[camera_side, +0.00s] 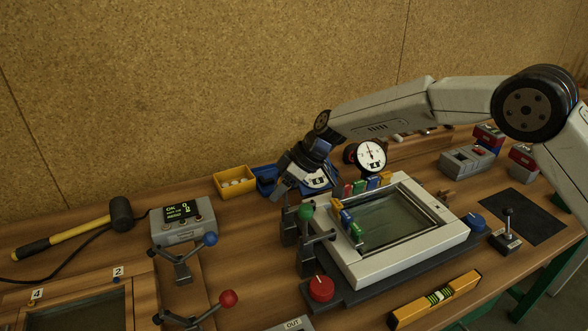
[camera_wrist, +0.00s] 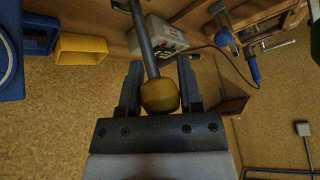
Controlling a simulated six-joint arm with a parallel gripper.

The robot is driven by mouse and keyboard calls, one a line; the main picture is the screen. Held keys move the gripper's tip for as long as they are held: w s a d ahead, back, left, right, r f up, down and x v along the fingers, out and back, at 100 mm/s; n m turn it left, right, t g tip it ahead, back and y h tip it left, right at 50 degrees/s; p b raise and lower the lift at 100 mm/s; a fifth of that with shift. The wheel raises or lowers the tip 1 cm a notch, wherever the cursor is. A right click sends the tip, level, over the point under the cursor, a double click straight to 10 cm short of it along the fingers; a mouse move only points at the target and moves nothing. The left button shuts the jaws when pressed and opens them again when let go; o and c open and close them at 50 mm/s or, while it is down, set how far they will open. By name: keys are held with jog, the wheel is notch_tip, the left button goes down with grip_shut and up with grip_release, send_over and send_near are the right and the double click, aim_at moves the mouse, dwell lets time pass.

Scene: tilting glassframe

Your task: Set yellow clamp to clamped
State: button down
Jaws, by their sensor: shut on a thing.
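The yellow clamp's round yellow knob (camera_wrist: 159,95) sits between the fingers of my gripper (camera_wrist: 160,76) in the wrist view, with its grey lever (camera_wrist: 143,38) running up out of the picture. My gripper is shut on this knob. In the side view my gripper (camera_side: 284,184) is low at the far left corner of the white glass frame (camera_side: 365,267); it hides the yellow knob there. A dark clamp body (camera_side: 290,232) shows below it, partly behind the green-knobbed clamp (camera_side: 306,213). I cannot tell the yellow clamp's exact lever angle.
A blue-knobbed clamp (camera_side: 210,239) and a red-knobbed clamp (camera_side: 228,298) stand to the left. A dial gauge (camera_side: 371,155) stands behind the frame. A grey display box (camera_side: 182,229), a yellow bin (camera_side: 235,183) and a mallet (camera_side: 121,213) lie farther left.

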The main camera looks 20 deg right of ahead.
jog(key=shift+d+f, duration=0.1)
jog(key=shift+d, duration=0.1)
jog(key=shift+c, duration=1.3)
grip_release()
jog(key=shift+r, duration=0.2)
jog(key=shift+d+r, duration=0.3)
jog(key=shift+r, duration=0.05)
jog(key=v, duration=0.6)
jog(key=shift+s+d+r, duration=0.15)
jog(key=shift+s+d, duration=0.05)
jog(key=shift+d, duration=0.15)
